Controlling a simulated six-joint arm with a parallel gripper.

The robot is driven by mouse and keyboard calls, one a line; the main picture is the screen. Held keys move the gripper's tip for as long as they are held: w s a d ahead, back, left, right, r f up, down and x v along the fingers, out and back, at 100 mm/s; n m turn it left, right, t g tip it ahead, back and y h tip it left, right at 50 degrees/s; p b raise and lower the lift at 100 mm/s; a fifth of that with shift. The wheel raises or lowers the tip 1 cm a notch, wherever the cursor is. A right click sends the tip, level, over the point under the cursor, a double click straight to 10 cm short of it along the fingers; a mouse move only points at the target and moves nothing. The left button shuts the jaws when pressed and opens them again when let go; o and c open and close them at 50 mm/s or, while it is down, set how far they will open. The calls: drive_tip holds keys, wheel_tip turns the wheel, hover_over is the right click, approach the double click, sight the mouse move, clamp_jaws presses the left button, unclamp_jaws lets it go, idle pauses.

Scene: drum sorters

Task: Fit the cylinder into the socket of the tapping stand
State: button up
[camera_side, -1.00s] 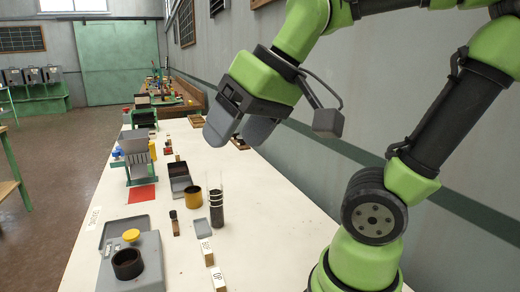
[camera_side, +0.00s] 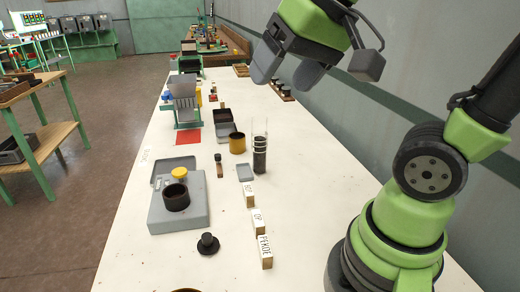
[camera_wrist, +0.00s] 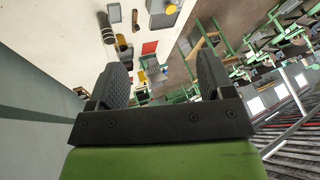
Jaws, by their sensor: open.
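The clear cylinder (camera_side: 260,142), dark in its lower part, stands upright on the white bench right of an amber cup. In the wrist view it appears as a dark-striped tube (camera_wrist: 107,30) near the top. The tapping stand (camera_side: 193,215) looks like the grey box at the bench's left edge. Its dark round socket (camera_side: 176,199) looks empty, with a yellow knob (camera_side: 180,174) just behind. My gripper (camera_side: 284,76) is open and empty, high above the bench, behind and apart from the cylinder. Both fingers (camera_wrist: 160,78) show in the wrist view with nothing between them.
The amber cup (camera_side: 237,144) and a small grey tray (camera_side: 245,173) stand close to the cylinder. Lettered blocks (camera_side: 258,222) line the bench in front. A black knobbed weight (camera_side: 208,244) sits before the stand.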

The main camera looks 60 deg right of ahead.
drive_tip(key=w+d+f+m+g+h, duration=0.1)
drive_tip(key=w+d, duration=0.4)
drive_tip(key=w, duration=0.1)
drive_tip(key=m+g+h, duration=0.2)
drive_tip(key=m+g, duration=0.1)
hover_over(259, 126)
wheel_tip(259, 126, down, 9)
drive_tip(key=shift+s+x, duration=0.2)
drive_tip(key=shift+x, duration=2.5)
drive_tip(key=shift+s+x, duration=0.2)
drive_tip(key=shift+x, duration=2.5)
clamp_jaws()
